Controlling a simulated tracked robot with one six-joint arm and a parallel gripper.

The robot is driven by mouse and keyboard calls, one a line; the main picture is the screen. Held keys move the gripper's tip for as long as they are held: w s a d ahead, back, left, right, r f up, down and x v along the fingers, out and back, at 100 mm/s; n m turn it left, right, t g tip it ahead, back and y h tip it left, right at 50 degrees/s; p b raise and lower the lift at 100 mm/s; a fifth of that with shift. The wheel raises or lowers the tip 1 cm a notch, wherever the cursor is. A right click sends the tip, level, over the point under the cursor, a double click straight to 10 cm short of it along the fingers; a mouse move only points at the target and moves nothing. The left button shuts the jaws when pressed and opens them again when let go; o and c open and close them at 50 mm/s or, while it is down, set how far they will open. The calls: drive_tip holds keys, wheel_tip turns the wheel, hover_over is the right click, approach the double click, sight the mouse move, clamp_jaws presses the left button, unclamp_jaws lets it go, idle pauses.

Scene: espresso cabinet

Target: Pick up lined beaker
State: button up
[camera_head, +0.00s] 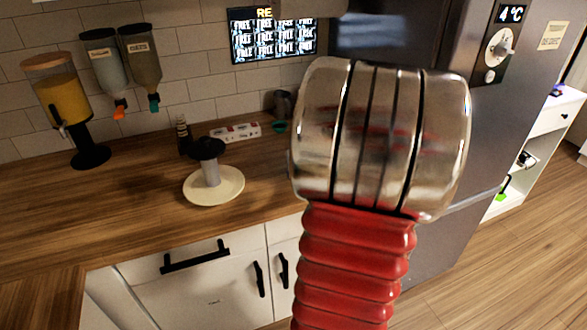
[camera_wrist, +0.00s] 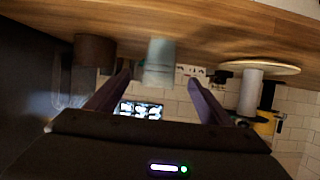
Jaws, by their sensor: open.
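The wrist view is upside down, with the counter at the top. A pale, greyish beaker-like vessel (camera_wrist: 160,55) stands on the counter there, between the lines of my two fingers. It looks like the lined beaker, but no lines can be made out. My gripper (camera_wrist: 159,77) is open, with one dark finger to each side of the vessel in the picture. I cannot tell how far the fingertips are from it, and nothing is held. In the head view my metal and red arm fills the middle and hides my gripper and the pale vessel.
A dark brown cup (camera_wrist: 95,50) stands left of the vessel in the wrist view. A towel holder (camera_head: 215,183) with a round base stands on the wooden counter (camera_head: 110,215). A fridge (camera_head: 440,60) rises on the right.

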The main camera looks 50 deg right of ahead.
drive_tip(key=shift+x, duration=4.3)
drive_tip(key=shift+w, duration=0.1)
drive_tip(key=shift+x, duration=2.55)
drive_tip(key=shift+c, duration=0.4)
drive_tip(key=c, duration=1)
drive_tip(key=shift+c, duration=0.3)
drive_tip(key=shift+r, duration=0.35)
